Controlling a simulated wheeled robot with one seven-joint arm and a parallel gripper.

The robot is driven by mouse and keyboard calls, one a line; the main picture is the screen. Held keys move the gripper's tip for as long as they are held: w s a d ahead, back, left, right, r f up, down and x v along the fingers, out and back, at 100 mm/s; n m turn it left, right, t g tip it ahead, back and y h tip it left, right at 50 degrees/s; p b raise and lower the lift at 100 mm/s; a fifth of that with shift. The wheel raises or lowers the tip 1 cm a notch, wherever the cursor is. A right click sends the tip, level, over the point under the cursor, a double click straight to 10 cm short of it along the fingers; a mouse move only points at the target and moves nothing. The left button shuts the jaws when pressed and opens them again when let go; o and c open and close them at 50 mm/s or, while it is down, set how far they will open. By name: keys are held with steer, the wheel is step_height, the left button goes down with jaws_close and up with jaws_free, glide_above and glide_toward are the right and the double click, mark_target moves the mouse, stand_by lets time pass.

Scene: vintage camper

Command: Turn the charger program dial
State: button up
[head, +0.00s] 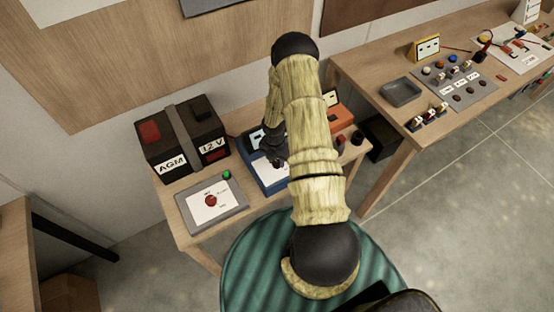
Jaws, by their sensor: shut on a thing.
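The blue charger box (263,184) stands on the small wooden table, with a white face panel on its top and a dark display at its back. My gripper (277,163) points down at the white panel and is shut on the charger program dial. The dial itself is hidden behind the fingers, so its pointer and setting cannot be read. My arm also covers the right part of the charger.
A black AGM 12V battery (165,151) stands left of the charger. A grey panel box (236,198) with a red knob and green button sits in front of it. An orange device (340,118) is behind my arm. A workbench (380,70) with switches and trays is at right.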

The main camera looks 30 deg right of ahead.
steer(key=shift+m+b, duration=0.3)
steer(key=shift+m, duration=0.1)
steer(key=m+b, duration=0.1)
steer(key=m, duration=0.1)
steer(key=shift+f+m+b, duration=0.1)
steer(key=shift+m+b, duration=0.2)
steer(key=m+b, duration=0.2)
steer(key=m, duration=0.1)
steer(key=shift+m, duration=0.3)
steer(key=m+b, duration=0.2)
steer(key=m, duration=0.2)
steer(key=shift+d+y, duration=0.1)
steer(key=shift+y, duration=0.2)
steer(key=m+b, duration=0.2)
steer(key=m, duration=0.2)
steer(key=m+b, duration=0.3)
steer(key=m, duration=0.3)
steer(key=shift+s, duration=0.1)
steer(key=m+b, duration=0.2)
steer(key=m, duration=0.5)
steer(key=shift+t, duration=0.3)
steer(key=shift+r, duration=0.2)
